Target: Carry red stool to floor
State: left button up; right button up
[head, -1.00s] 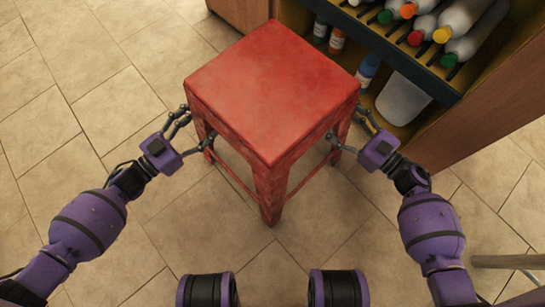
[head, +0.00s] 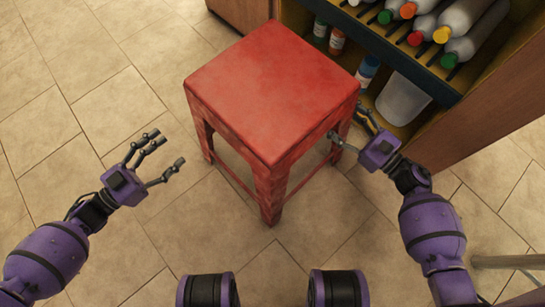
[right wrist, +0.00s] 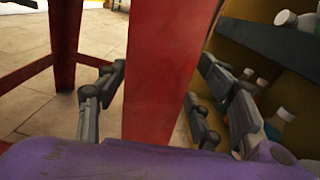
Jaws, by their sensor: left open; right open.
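The red stool (head: 272,88) stands upright on the tiled floor (head: 150,240), close to the shelf unit. Its square seat and several legs show in the head view. My left gripper (head: 168,154) is open and empty, to the left of the stool and clear of it. My right gripper (head: 346,122) is open at the stool's right side, with its fingers on either side of a red leg. In the right wrist view that leg (right wrist: 160,70) stands between the open fingers. Whether a finger touches the leg I cannot tell.
A shelf unit (head: 500,125) at the upper right holds several bottles (head: 462,18) and a white tub (head: 402,100) low down. A pale bar (head: 505,261) shows at the lower right. The floor to the left is free.

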jog(key=shift+s+d, duration=0.2)
jog(key=v, duration=1.1)
jog(key=shift+s+d, duration=0.15)
